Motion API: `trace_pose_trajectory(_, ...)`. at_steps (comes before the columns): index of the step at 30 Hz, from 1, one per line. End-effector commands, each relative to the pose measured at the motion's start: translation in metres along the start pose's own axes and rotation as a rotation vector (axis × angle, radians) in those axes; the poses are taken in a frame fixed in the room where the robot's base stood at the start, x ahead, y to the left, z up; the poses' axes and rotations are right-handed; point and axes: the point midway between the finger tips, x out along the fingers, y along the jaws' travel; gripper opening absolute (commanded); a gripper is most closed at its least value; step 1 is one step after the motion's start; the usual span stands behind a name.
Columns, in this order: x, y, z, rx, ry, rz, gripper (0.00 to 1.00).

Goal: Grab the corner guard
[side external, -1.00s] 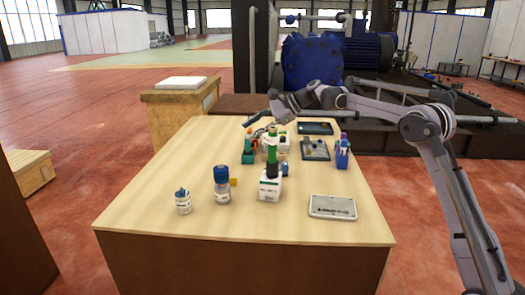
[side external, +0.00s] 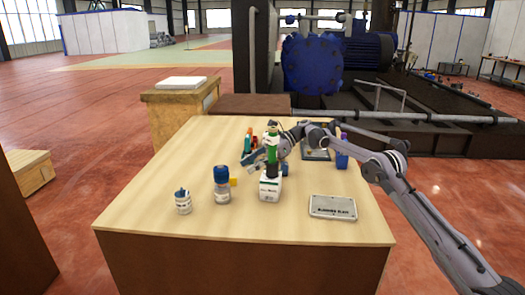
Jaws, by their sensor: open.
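My gripper (side external: 253,163) is open and low over the middle of the table. It sits behind and left of the white dispenser box with a green and black top (side external: 270,186), which partly covers it. No part can be named as the corner guard for sure at this size. A small yellow piece (side external: 234,182) stands beside the blue-capped bottle (side external: 222,187), in front of and to the left of my gripper, apart from it. Whether anything lies between the fingers cannot be made out.
A small white jar with a blue top (side external: 183,202) stands at the front left of the wooden table (side external: 150,215). A grey labelled plate (side external: 332,207) lies front right. A blue holder (side external: 342,158) stands at the right edge. The table's left side is clear.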

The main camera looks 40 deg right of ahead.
Motion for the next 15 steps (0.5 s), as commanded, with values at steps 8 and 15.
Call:
trace_pose_trajectory(8,0.02,0.001,0.0,-0.001,0.0,0.0,0.41)
trace_pose_trajectory(15,0.053,0.007,-0.005,-0.002,0.001,0.001,0.41)
